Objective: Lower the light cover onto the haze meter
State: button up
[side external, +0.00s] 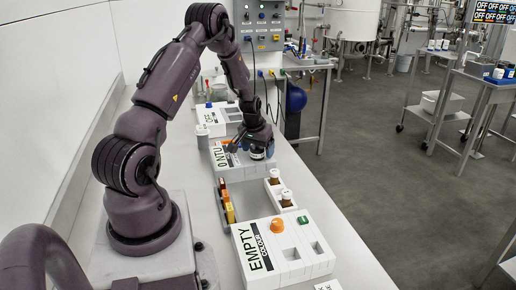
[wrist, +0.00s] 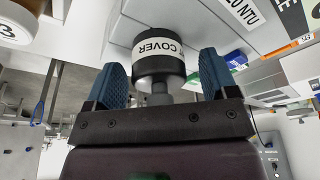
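In the side view, my gripper (side external: 258,145) points down over the right part of the haze meter (side external: 226,160), a white box reading "0 NTU". The cover's pale band (side external: 257,154) shows just under the fingers. Whether the cover rests fully on the meter is hidden.
A second white box reading "EMPTY COLOUR" (side external: 280,250) stands nearer the camera with an orange knob. Between the boxes are a white rack with brown vials (side external: 286,198) and a holder with coloured pieces (side external: 227,205). Another white instrument (side external: 222,115) stands behind. The bench's right edge is clear.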

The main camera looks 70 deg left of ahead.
jog(key=v, duration=1.3)
jog(key=s+d+r+m+t, duration=0.1)
jog(key=s+d+r+m, duration=0.2)
jog(key=d, duration=0.8)
jog(key=s+d+r+m+t+h, duration=0.1)
jog(key=s+d+r+m, duration=0.2)
jog(key=d+r, duration=0.4)
jog(key=s+d+r+m+t+h, duration=0.1)
jog(key=s+d+r+m, duration=0.2)
jog(key=d, duration=1.2)
notch_tip(320, 180, up, 3)
jog(key=shift+d+r, duration=0.1)
jog(key=shift+d, duration=0.15)
